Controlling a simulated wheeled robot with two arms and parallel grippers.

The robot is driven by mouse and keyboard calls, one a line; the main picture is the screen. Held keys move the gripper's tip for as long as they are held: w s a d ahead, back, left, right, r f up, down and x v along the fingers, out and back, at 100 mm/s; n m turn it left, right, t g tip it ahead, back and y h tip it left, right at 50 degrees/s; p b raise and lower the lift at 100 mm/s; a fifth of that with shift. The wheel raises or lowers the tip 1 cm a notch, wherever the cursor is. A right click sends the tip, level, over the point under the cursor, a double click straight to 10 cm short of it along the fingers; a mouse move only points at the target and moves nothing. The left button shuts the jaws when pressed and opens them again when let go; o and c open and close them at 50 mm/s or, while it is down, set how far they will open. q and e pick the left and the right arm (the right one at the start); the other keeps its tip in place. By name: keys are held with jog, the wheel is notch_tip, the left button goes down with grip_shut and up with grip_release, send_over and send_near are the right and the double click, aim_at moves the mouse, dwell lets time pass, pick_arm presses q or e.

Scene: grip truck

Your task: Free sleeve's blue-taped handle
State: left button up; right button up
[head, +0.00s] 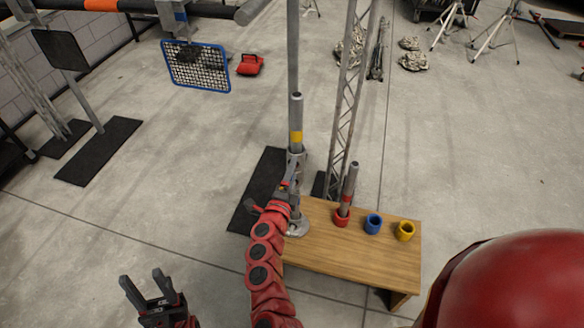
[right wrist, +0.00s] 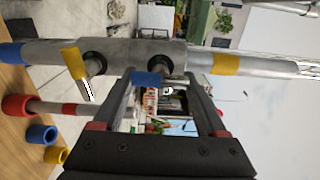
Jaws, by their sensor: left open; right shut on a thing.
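A grey upright pole (head: 296,112) with a yellow band stands in a round base on the wooden table. A grey sleeve (right wrist: 130,52) is around the pole; the right wrist view shows it lying sideways. Two short handles stick out of the sleeve. The blue-taped handle (right wrist: 147,79) is between the fingers of my right gripper (right wrist: 160,84), which is shut on it. The yellow-taped handle (right wrist: 75,64) is free beside it. In the head view my right gripper (head: 285,190) is at the sleeve, partly hidden by my arm. My left gripper (head: 146,285) is open and empty, low at the left.
The table (head: 350,252) holds a red cup (head: 341,219) with a thinner rod (head: 349,185) in it, a blue cup (head: 373,224) and a yellow cup (head: 406,231). A lattice truss (head: 346,100) rises behind. Open floor lies left and right.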

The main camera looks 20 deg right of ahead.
jog(key=n+p, duration=0.2)
jog(key=n, duration=0.1)
jog(key=n+p, duration=0.1)
jog(key=shift+r+n+p, duration=0.25)
jog(key=shift+n+p, duration=0.05)
jog(key=shift+n, duration=0.1)
jog(key=n+p, duration=0.3)
jog(key=shift+r+n, duration=0.15)
jog(key=shift+n, duration=0.15)
jog(key=n+p, duration=0.2)
jog(key=n, duration=0.1)
jog(key=shift+w+a, duration=0.1)
jog(key=shift+a, duration=0.1)
jog(key=shift+n+p, duration=0.45)
jog(key=shift+n, duration=0.35)
jog(key=shift+n+p, duration=0.3)
jog(key=shift+n, duration=0.2)
jog(key=shift+f, duration=0.2)
jog(key=o, duration=1.3)
